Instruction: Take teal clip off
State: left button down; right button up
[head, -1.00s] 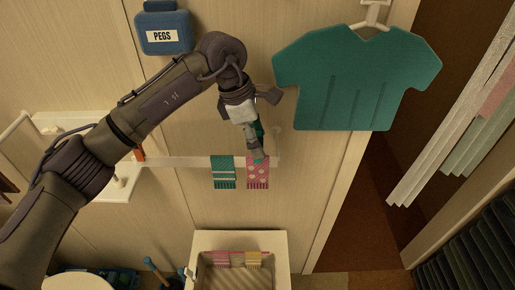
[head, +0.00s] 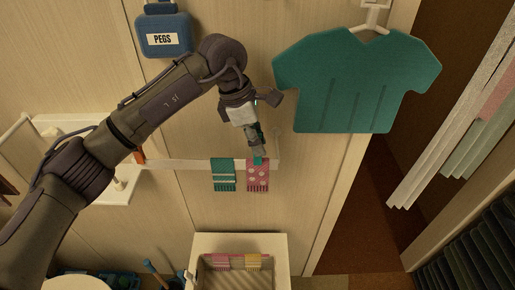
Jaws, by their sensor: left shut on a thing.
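The teal clip (head: 258,161) shows as a small teal piece at the top edge of the pink dotted cloth (head: 258,178), which hangs on the white rail (head: 190,163). My left gripper (head: 259,152) points down at the rail and is shut on the teal clip; its fingers hide part of the clip. A teal cloth with white stripes (head: 223,175) hangs on the rail just left of the pink one. My right gripper is not in view.
A blue box marked PEGS (head: 165,35) is on the wall at upper left. A teal shirt shape (head: 355,80) hangs close right of my gripper. Below, an open box (head: 240,240) holds a pink and a yellow piece. Pale slats (head: 450,125) are at far right.

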pick_arm(q)
notch_tip(320, 180, up, 7)
jog(key=p, duration=0.2)
jog(key=shift+f, duration=0.15)
dwell(0.6)
